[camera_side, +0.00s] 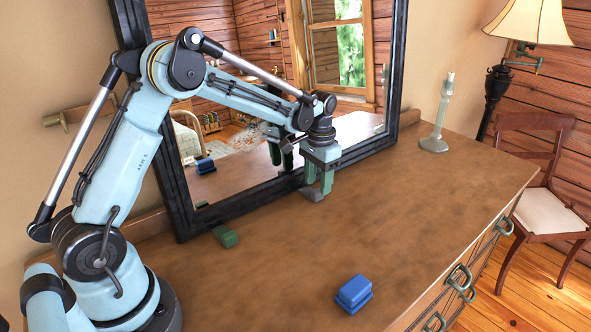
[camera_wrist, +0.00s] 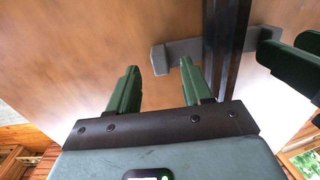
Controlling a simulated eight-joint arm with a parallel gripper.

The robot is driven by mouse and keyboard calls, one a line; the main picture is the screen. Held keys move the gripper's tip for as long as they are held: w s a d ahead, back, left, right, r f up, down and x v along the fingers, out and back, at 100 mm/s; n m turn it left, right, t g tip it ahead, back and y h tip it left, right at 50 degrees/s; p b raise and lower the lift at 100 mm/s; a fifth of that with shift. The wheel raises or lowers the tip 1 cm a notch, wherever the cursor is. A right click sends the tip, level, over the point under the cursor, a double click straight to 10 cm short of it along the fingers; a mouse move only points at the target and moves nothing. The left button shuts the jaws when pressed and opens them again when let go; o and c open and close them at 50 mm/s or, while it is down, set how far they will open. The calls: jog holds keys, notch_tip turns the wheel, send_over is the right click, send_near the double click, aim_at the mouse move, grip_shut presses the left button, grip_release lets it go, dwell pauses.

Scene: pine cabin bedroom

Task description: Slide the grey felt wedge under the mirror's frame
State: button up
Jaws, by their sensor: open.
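The mirror (camera_side: 235,95) leans on the wall at the back of the dresser, in a black frame (camera_side: 262,200). The grey felt wedge (camera_side: 313,195) lies on the dresser top at the frame's bottom edge. In the wrist view the wedge (camera_wrist: 172,57) runs up to the black frame (camera_wrist: 224,60); I cannot tell how much of it is under. My gripper (camera_side: 319,185) is open, pointing down just over the wedge. In the wrist view its green fingers (camera_wrist: 160,68) are apart, and the right fingertip overlaps the wedge. Nothing is gripped.
A green block (camera_side: 225,236) lies by the frame's lower left corner. A blue box (camera_side: 354,293) sits near the dresser's front edge. A pale green candlestick (camera_side: 437,120) stands right of the mirror. The dresser top (camera_side: 420,205) is clear in the middle and right.

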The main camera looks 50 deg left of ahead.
aim_at(317, 191)
notch_tip(317, 191, up, 10)
jog(key=s+d+r+t, duration=0.3)
jog(key=s+d+r, duration=0.15)
jog(key=s, duration=0.45)
jog(key=s+d+f+t, duration=0.3)
jog(key=s+f+t, duration=0.1)
jog(key=s, duration=0.5)
jog(key=shift+s+d, duration=0.2)
jog(key=shift+s, duration=0.1)
